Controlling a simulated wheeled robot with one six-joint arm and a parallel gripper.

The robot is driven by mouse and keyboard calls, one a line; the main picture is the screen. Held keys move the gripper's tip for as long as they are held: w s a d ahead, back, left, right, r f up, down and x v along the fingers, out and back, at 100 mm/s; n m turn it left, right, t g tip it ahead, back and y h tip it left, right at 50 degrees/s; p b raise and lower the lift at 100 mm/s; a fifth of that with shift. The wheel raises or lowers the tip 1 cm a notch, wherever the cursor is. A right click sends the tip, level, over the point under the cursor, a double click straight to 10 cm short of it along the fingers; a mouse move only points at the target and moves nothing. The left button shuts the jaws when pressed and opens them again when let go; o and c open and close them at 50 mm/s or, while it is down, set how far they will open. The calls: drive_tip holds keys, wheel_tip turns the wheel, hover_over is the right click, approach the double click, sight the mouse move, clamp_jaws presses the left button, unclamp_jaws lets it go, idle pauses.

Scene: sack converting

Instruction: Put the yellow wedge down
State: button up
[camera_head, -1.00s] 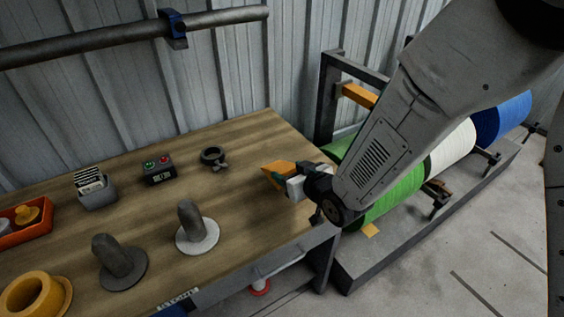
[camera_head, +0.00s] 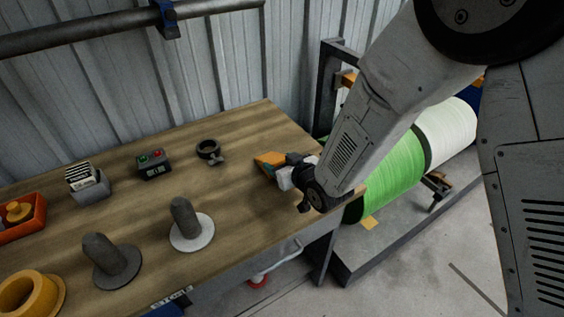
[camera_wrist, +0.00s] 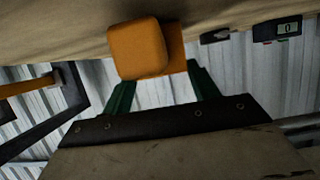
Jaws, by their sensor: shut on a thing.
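The yellow wedge (camera_head: 268,160) looks orange-yellow and is at the right part of the wooden table (camera_head: 240,131), near its right end. My gripper (camera_head: 279,168) is shut on it, with teal fingers on its sides. In the wrist view the wedge (camera_wrist: 140,50) sits between the green fingers (camera_wrist: 158,88), close to the tabletop. I cannot tell whether its underside touches the wood.
A dark ring clamp (camera_head: 208,150) and a button box (camera_head: 153,164) lie left of the wedge. Two grey posts on discs (camera_head: 187,222) stand nearer the front. Bare wood surrounds the wedge.

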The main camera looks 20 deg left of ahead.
drive_tip(key=o, duration=1.1)
drive_tip(key=shift+f, duration=0.1)
drive_tip(key=v, duration=1.2)
drive_tip(key=shift+r, duration=0.2)
